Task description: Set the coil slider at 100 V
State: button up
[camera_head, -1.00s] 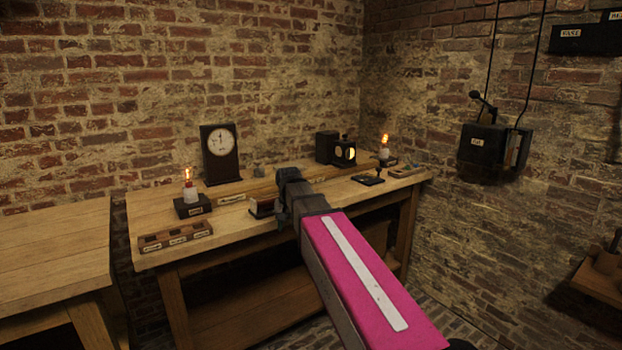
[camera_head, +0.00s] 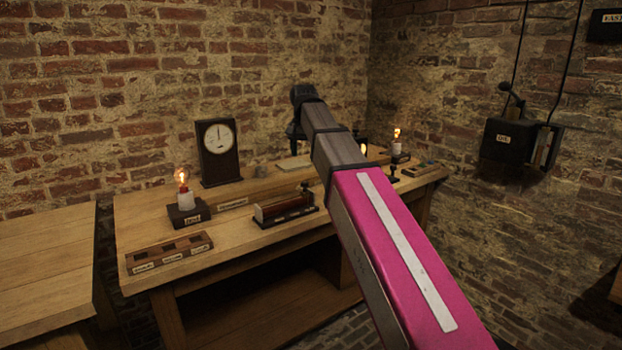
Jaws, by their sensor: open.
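The coil slider (camera_head: 285,210) lies on the workbench, left of my arm: a reddish-brown coil on a dark base, with a small upright slider knob (camera_head: 305,188) near its right end. A dial meter (camera_head: 218,139) in a dark upright case stands at the back of the bench, its needle pointing up; its figures are too small to read. My gripper (camera_head: 297,135) is raised above the back of the bench, beyond the coil and apart from it. Its fingers are small and dark here, and nothing shows held in them.
A lit bulb on a labelled block (camera_head: 187,212) stands left of the coil, with a slotted wooden tray (camera_head: 170,252) in front. Another lit bulb (camera_head: 397,144) stands at the right. A dark wall box (camera_head: 514,140) hangs on the right wall. A bare table (camera_head: 45,265) stands left.

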aim_at(304, 182)
notch_tip(304, 182, down, 11)
jog(key=shift+r, duration=0.15)
dwell(0.4)
